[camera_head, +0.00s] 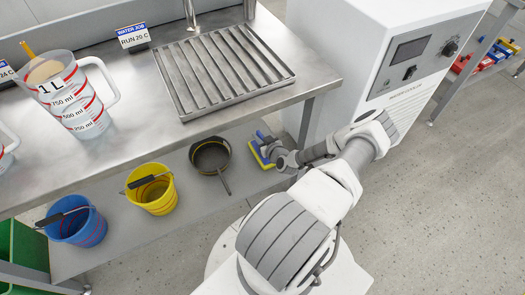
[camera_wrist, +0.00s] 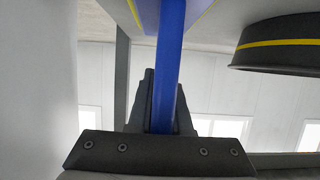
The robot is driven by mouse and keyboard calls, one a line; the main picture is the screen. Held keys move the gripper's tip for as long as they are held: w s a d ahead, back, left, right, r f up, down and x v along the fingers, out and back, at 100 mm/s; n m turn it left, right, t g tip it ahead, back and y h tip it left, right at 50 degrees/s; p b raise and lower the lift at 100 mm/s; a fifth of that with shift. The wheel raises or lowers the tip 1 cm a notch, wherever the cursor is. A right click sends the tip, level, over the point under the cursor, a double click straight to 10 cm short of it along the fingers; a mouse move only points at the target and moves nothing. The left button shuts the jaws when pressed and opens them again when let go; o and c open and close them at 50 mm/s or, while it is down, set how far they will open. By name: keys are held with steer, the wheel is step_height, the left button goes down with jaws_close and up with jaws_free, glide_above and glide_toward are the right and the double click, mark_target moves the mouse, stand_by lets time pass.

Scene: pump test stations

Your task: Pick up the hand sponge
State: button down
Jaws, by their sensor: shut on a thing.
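The hand sponge (camera_head: 263,136), blue and yellow, is at the right end of the lower shelf, under the steel bench. My gripper (camera_head: 273,151) reaches in beside it from the right and partly covers it. In the wrist view a long blue bar of the sponge (camera_wrist: 171,50) runs between my two dark fingers (camera_wrist: 165,100), which are shut on it. Yellow edges show at the top of that view. I cannot tell whether the sponge touches the shelf.
A dark pan (camera_head: 211,157) stands just left of the sponge; its rim (camera_wrist: 280,42) is close in the wrist view. A yellow bucket (camera_head: 152,190) and a blue bucket (camera_head: 75,222) stand further left. A white water cooler cabinet (camera_head: 385,50) is to the right. The bench top (camera_head: 150,100) overhangs the shelf.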

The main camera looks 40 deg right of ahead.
steer(key=shift+r, duration=0.1)
step_height(320, 180, up, 9)
steer(key=p, duration=0.4)
steer(key=shift+r, duration=0.15)
steer(key=shift+r+p, duration=0.3)
steer(key=shift+s, duration=0.1)
